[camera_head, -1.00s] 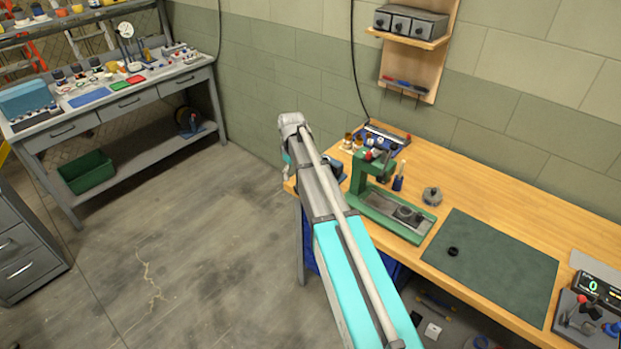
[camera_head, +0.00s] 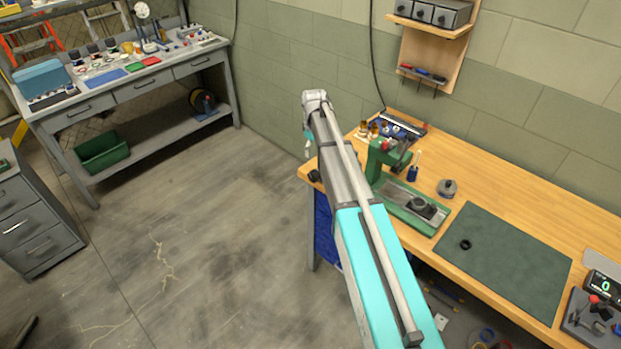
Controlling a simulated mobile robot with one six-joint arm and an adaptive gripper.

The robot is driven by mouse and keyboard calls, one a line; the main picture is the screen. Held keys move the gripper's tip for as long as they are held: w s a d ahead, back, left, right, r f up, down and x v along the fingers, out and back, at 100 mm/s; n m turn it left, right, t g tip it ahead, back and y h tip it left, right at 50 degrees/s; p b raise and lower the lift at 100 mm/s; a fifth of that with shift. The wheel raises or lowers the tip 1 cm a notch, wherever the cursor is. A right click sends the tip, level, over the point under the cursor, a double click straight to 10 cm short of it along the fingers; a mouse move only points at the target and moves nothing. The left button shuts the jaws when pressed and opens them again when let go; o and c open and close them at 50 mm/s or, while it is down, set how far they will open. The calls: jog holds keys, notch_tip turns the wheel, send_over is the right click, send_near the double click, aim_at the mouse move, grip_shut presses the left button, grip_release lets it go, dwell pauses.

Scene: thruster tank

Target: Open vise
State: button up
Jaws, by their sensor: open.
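No whole vise shows clearly. A small dark part (camera_head: 314,176) sticks out at the left end of the wooden bench, just left of my arm; it may belong to a vise, but I cannot tell. My arm crosses the middle of the view and covers the bench corner beside that part. The far joint of my arm is up near the wall, and a bit of pale link hangs below it. My gripper is hidden behind the arm.
The wooden bench (camera_head: 505,222) carries a green press (camera_head: 376,160), a small grey round part (camera_head: 447,188) and a dark mat (camera_head: 500,265) with a black ring (camera_head: 465,244). A grey workbench (camera_head: 75,125) stands at the back left. The floor between is open.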

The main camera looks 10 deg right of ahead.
aim_at(314, 172)
jog(key=shift+f+b, duration=6.25)
jog(key=shift+f, duration=0.25)
jog(key=c, duration=1)
